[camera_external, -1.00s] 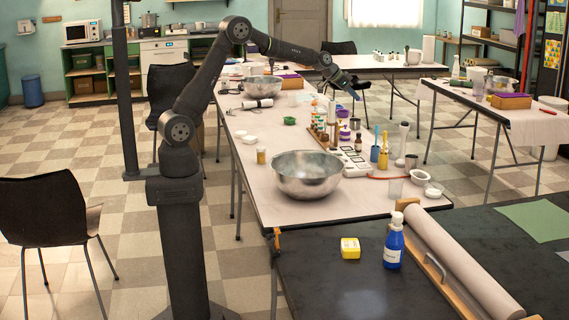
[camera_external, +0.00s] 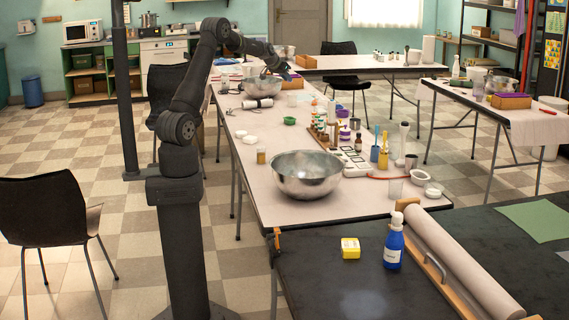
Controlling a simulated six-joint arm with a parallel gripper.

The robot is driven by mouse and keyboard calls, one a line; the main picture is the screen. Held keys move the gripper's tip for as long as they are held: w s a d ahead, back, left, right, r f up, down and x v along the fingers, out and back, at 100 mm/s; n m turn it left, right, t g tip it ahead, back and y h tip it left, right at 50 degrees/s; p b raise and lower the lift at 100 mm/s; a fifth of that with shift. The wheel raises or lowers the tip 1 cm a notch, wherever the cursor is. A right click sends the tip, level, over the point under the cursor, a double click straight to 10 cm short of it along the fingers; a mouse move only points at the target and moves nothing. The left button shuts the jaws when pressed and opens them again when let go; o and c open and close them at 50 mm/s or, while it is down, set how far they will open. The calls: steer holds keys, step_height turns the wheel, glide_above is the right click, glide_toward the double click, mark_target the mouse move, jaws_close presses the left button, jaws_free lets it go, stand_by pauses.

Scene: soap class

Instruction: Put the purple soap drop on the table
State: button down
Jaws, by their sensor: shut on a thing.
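My gripper (camera_external: 286,72) is at the far end of the long table (camera_external: 240,127), next to a metal bowl (camera_external: 262,86) and near a wooden tray (camera_external: 292,84). It is small and dark in this view. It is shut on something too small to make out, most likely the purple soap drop. I cannot pick out the drop itself anywhere. The gripper seems to be above the table and the tray, but I cannot tell by how much.
A large metal bowl (camera_external: 305,175) stands mid-table, with bottles and a white mould (camera_external: 355,162) to its right. A yellow soap box (camera_external: 350,248) and blue bottle (camera_external: 394,242) stand on the dark table.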

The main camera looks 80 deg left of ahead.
steer(key=s+a, duration=0.2)
glide_above(273, 131)
steer(key=s+d, duration=0.2)
steer(key=f, duration=2.5)
steer(key=shift+s+a, duration=0.2)
steer(key=shift+f, duration=1.95)
steer(key=shift+f, duration=0.1)
steer(key=c, duration=1.8)
jaws_free()
steer(key=shift+f, duration=0.1)
steer(key=o, duration=0.4)
steer(key=shift+o, duration=0.2)
